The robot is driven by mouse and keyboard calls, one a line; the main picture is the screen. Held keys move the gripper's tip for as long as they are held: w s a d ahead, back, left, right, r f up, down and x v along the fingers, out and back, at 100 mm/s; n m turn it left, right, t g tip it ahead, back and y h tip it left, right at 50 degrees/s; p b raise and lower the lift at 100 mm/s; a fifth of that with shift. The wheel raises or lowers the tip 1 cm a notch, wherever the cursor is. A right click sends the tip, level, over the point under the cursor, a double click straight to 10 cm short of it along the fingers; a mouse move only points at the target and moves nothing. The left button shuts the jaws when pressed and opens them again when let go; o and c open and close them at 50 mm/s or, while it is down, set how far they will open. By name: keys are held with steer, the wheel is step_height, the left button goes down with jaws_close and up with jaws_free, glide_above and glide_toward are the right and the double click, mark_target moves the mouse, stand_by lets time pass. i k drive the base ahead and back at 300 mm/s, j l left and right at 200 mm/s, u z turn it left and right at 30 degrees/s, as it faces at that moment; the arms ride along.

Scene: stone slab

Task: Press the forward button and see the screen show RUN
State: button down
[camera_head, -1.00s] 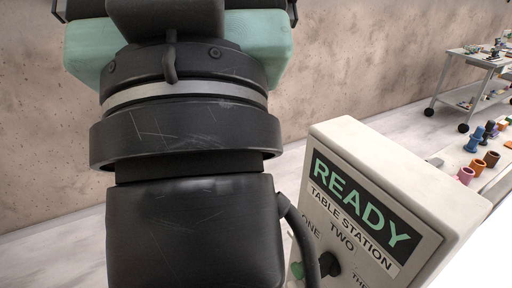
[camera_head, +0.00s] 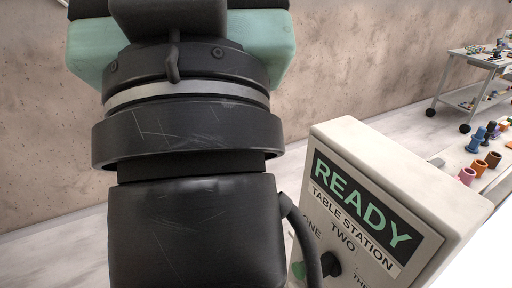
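A cream control box (camera_head: 455,195) labelled TABLE STATION stands at the lower right. Its dark screen (camera_head: 362,208) shows READY in green letters. Below the label is a black knob (camera_head: 330,264) among the words ONE and TWO, with a third word cut off. A green button (camera_head: 298,271) shows partly at the box's lower left, beside a black cable; I cannot read a label on it. My arm fills the left and middle of the view in front of the wall. My gripper's fingers are not in view.
A slab (camera_head: 458,158) with several coloured cylindrical parts lies behind the box at the right. A wheeled grey trolley (camera_head: 470,88) with small items stands at the back right. A stained wall (camera_head: 380,50) runs behind, with bare floor in front.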

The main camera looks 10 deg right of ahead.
mark_target(299, 270)
steer(key=k+j+z, duration=0.1)
steer(key=z, duration=0.25)
steer(key=k+j+z, duration=0.15)
steer(key=z, duration=0.2)
steer(key=k+j+z, duration=0.15)
steer(key=z, duration=0.2)
